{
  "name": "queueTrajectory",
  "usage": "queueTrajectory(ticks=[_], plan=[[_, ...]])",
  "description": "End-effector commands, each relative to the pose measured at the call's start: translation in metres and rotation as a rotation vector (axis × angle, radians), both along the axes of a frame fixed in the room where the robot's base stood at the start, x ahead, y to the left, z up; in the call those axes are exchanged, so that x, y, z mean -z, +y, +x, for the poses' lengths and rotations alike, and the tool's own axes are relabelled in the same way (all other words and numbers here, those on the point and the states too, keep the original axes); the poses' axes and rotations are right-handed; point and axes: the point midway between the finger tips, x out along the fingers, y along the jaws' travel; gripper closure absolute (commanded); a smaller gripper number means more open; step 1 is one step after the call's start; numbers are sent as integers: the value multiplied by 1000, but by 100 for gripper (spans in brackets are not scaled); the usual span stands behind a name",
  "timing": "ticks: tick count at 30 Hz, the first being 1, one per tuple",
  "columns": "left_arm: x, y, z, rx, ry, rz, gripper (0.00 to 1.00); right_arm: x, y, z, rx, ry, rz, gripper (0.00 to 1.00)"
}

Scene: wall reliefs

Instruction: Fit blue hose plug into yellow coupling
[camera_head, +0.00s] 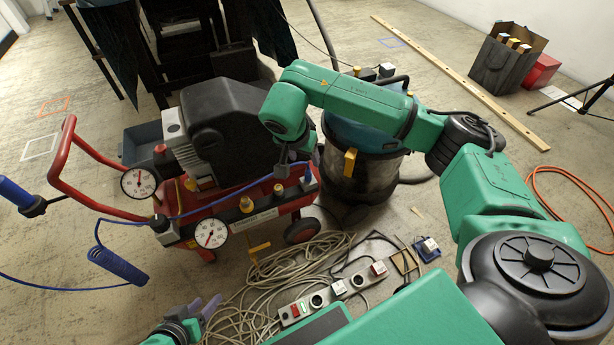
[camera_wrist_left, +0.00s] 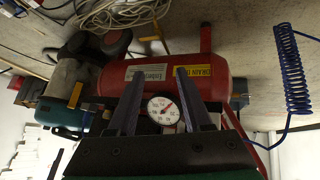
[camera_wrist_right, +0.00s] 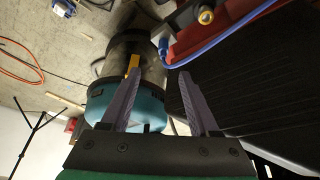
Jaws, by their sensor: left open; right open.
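The red compressor (camera_head: 270,215) carries brass-yellow couplings on its front, one at the left (camera_head: 246,203) and one at the right (camera_head: 278,190). One brass-yellow fitting shows in the right wrist view (camera_wrist_right: 205,16). A thin blue hose (camera_head: 225,204) runs across the compressor's front. In the right wrist view its blue-grey end (camera_wrist_right: 163,46), which looks like the plug, lies beyond my fingertips and apart from them. My right gripper (camera_wrist_right: 155,75) is open and empty, above the compressor's right end. My left gripper (camera_head: 203,308) is open and empty at the lower front, facing a gauge (camera_wrist_left: 162,109).
A blue and steel vacuum (camera_head: 365,165) stands right of the compressor. Tangled cable (camera_head: 270,285) and a power strip (camera_head: 330,295) lie in front. An orange hose (camera_head: 575,180) lies on open floor at right.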

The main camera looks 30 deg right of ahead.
Motion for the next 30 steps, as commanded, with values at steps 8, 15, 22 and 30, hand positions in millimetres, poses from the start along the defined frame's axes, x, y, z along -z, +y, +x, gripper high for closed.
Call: queueTrajectory(ticks=[8,15,22,30], plan=[[24,-40,7,-17,-208,-167,50,68,-17,16,1,4,6,38],[28,-53,5,-41,-306,-249,50,89,-23,24,-1,2,9,38],[43,-58,5,-63,-362,-292,50,124,-34,37,-1,2,9,38],[42,-58,5,-64,-364,-293,50,123,-34,38,-3,0,10,58]])
